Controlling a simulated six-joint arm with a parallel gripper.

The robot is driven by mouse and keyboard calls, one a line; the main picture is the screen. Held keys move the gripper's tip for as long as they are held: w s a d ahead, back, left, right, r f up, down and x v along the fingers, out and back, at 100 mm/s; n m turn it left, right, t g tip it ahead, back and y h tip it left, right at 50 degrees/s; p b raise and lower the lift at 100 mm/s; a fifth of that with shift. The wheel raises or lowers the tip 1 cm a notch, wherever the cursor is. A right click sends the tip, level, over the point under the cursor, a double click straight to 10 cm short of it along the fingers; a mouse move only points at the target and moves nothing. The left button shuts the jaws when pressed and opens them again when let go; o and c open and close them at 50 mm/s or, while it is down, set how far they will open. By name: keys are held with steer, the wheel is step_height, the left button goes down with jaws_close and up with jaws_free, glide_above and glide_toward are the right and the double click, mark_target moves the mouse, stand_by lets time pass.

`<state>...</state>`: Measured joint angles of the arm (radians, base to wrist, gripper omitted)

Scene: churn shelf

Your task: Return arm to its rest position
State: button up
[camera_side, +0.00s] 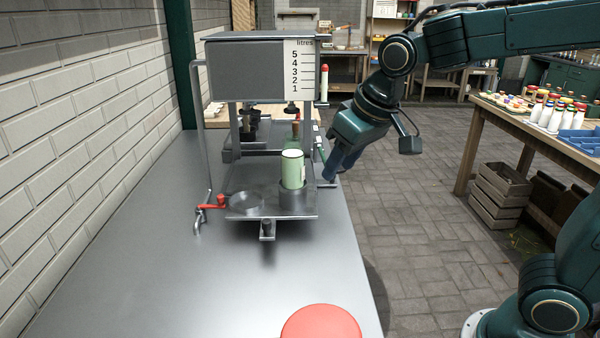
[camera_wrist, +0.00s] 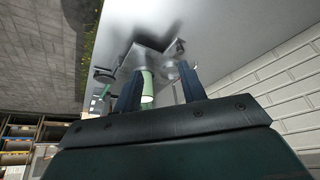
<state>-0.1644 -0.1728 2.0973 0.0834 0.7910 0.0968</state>
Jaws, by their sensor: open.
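My gripper (camera_side: 329,174) is at the right edge of the grey bench (camera_side: 150,255), just right of a pale green cylinder (camera_side: 292,168). The cylinder stands upright in a dark round holder on a metal tray (camera_side: 270,215). In the wrist view my gripper (camera_wrist: 160,68) shows two blue fingers spread apart. The cylinder (camera_wrist: 147,86) appears between them, close to the left finger. The side view shows a gap between it and the gripper, and nothing is seen held.
A metal tank (camera_side: 245,72) with a litre scale stands above the tray, with a red-handled tap (camera_side: 221,201) at left. A red round object (camera_side: 321,323) is at the bench's front. A wooden table (camera_side: 530,130) with bottles stands right, across open floor (camera_side: 410,220).

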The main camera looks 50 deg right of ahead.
steer(key=s+d+f, duration=0.1)
steer(key=s+d, duration=0.1)
steer(key=s, duration=0.6)
steer(key=s+d+f, duration=0.1)
steer(key=s+d, duration=0.1)
steer(key=s, duration=0.7)
steer(key=shift+t, duration=0.3)
